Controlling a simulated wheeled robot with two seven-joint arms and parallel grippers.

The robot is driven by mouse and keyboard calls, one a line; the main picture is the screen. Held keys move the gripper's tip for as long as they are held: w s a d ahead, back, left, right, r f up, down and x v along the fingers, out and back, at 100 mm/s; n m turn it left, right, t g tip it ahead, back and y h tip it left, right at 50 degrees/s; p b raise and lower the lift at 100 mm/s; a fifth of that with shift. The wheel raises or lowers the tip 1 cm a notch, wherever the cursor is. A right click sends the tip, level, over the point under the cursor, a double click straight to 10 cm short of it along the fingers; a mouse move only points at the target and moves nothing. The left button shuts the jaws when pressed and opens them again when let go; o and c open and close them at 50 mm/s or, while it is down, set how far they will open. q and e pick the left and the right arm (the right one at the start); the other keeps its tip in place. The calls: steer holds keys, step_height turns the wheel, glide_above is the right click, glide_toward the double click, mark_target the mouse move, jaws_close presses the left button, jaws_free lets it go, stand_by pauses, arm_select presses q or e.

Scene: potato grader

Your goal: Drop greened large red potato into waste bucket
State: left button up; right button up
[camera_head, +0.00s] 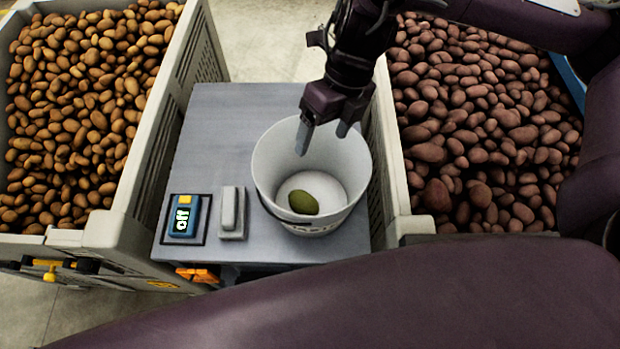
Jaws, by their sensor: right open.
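A white waste bucket (268,170) stands on the grey table between two crates. A greenish potato (303,202) lies on the floor of the bucket, near its front wall. My right gripper (324,138) is over the back part of the bucket, fingers pointing down and apart, with nothing between them. The potato is below the fingertips and apart from them. My left gripper does not show in the head view.
A crate of brown potatoes (185,70) stands at left, and a crate of red potatoes (391,150) at right. The grey table (215,120) carries a blue device reading "off" (184,218) and a small grey block (232,210). The table's back left is clear.

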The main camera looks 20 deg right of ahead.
steer(key=v, duration=0.7)
steer(key=shift+r, duration=0.35)
steer(key=shift+w+d, duration=0.1)
